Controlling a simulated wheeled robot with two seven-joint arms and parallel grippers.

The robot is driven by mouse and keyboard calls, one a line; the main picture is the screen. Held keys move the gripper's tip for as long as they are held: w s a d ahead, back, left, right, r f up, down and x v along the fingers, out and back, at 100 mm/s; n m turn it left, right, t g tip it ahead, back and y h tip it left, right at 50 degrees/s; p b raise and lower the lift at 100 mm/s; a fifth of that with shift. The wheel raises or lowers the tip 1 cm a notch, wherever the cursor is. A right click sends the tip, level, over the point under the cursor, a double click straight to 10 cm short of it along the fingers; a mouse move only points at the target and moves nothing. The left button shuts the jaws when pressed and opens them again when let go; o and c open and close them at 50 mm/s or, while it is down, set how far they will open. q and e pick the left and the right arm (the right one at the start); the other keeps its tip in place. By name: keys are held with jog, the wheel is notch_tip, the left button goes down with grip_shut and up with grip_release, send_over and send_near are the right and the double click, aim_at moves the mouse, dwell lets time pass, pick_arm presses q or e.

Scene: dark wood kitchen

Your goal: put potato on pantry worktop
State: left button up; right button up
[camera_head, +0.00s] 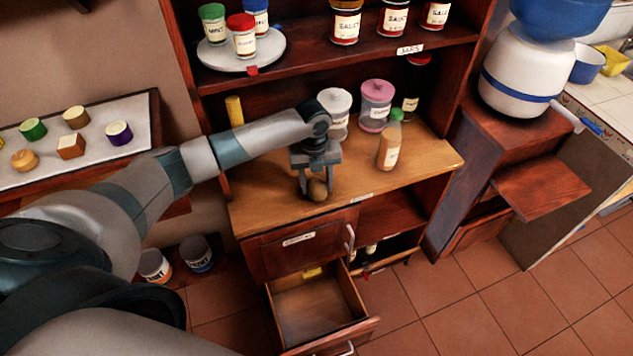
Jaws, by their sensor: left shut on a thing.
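The potato (317,190) is a small brown lump between the fingertips of my left gripper (317,186). The gripper is shut on it, pointing down over the pantry worktop (260,200). The worktop is a light wood surface of the dark wood cabinet. The potato is at or just above the worktop near its front edge; I cannot tell whether it touches. My right gripper is not in view.
Two lidded jars (376,106) and an orange-brown bottle (389,150) stand on the worktop to the right and behind. Shelves with jars (345,25) rise above. The worktop's left part is mostly clear.

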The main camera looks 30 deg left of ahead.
aim_at(315, 182)
pick_arm(q)
jog(key=shift+f, duration=0.15)
jog(key=o, duration=1.1)
notch_tip(315, 182, up, 12)
jog(key=p, duration=1)
jog(key=shift+s+a+r+p, duration=0.15)
jog(key=shift+r+p, duration=0.05)
jog(key=shift+p, duration=0.2)
